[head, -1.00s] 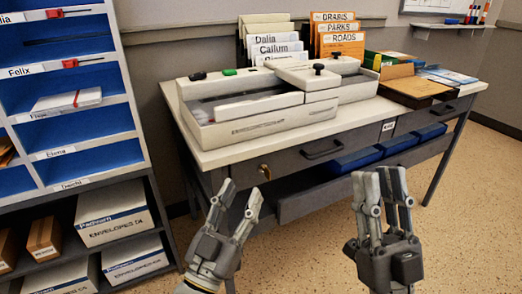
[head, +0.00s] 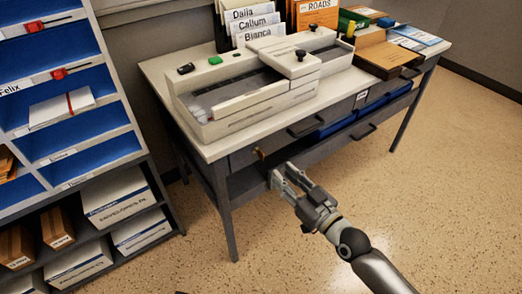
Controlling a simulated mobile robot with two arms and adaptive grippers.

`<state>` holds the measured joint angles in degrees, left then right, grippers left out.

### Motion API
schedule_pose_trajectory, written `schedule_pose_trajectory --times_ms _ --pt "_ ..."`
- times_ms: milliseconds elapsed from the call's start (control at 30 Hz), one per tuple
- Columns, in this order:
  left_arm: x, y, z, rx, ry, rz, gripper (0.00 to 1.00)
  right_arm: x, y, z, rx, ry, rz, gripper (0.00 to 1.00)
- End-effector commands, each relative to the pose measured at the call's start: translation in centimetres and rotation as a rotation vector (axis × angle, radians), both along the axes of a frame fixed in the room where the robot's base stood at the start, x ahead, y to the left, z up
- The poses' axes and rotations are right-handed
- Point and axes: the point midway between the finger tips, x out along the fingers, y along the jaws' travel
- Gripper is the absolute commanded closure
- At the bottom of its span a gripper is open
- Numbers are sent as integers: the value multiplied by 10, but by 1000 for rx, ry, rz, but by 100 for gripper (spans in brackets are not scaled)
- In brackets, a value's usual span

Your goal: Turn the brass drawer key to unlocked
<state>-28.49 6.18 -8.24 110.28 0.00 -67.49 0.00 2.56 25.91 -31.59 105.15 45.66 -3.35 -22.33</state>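The brass drawer key (head: 259,153) sits in the front of the desk's left drawer (head: 238,159), below the desktop's front edge. It is small, and I cannot tell which way it is turned. My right gripper (head: 283,176) reaches in from the lower right. Its fingers are apart with nothing seen between them. The fingertips are just below and right of the key, apart from it in the picture. My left gripper is not in view.
The desk (head: 157,77) carries a pale box with a clear lid (head: 240,95), file holders and folders. A drawer handle (head: 308,127) juts out right of the key. A blue-lined shelf (head: 107,95) stands at left. The floor in front is clear.

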Motion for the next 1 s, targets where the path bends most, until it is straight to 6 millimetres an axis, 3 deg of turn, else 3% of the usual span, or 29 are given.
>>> schedule_pose_trajectory --times_ms 300,500,933,1000 --pt "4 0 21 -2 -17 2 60 49 36 0 5 -3 -1 73" --pt "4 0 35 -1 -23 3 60 71 52 0 3 -3 0 73" --pt "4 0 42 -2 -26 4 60 79 58 0 1 -2 0 73" --pt "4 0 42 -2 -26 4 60 79 58 1 2 -2 0 81"
